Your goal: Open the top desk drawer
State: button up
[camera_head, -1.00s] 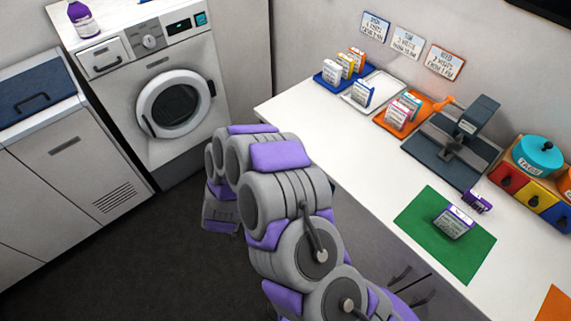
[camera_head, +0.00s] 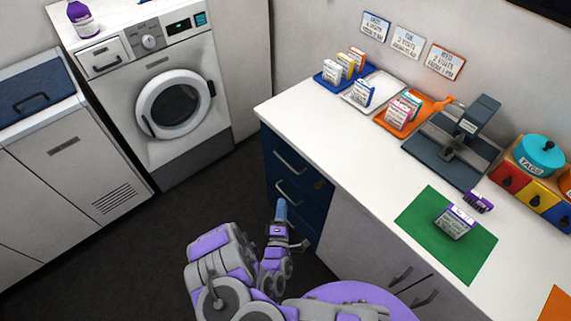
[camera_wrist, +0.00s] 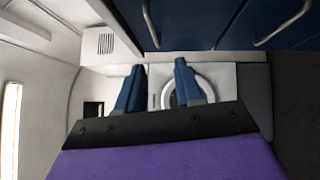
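The desk (camera_head: 365,165) has a navy drawer stack at its left end. The top drawer (camera_head: 275,148) is closed, with a silver bar handle (camera_head: 289,161). A second drawer handle (camera_head: 289,192) is below it. My gripper (camera_head: 282,210) is low in front of the drawer stack, below the top handle and apart from it as far as I can see. In the wrist view, my gripper (camera_wrist: 158,80) shows two blue fingers spread apart with nothing between them. The top handle (camera_wrist: 149,24) and a lower handle (camera_wrist: 285,26) are at the upper edge there.
A washing machine (camera_head: 178,85) and a grey cabinet (camera_head: 75,160) stand to the left. Dark floor (camera_head: 150,250) is clear between them and the desk. Trays of small boxes, a grey stand (camera_head: 458,140) and a green mat (camera_head: 475,250) are on the desktop.

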aim_at(286, 163)
jog(key=shift+n, duration=0.3)
jog(key=w+d+r, duration=0.1)
jog(key=w, duration=0.4)
jog(key=w+d+r, duration=0.1)
jog(key=w, duration=0.5)
jog(key=w+r, duration=0.1)
jog(key=w, duration=0.5)
jog(key=shift+d, duration=0.4)
jog(key=shift+p, duration=0.3)
grip_shut()
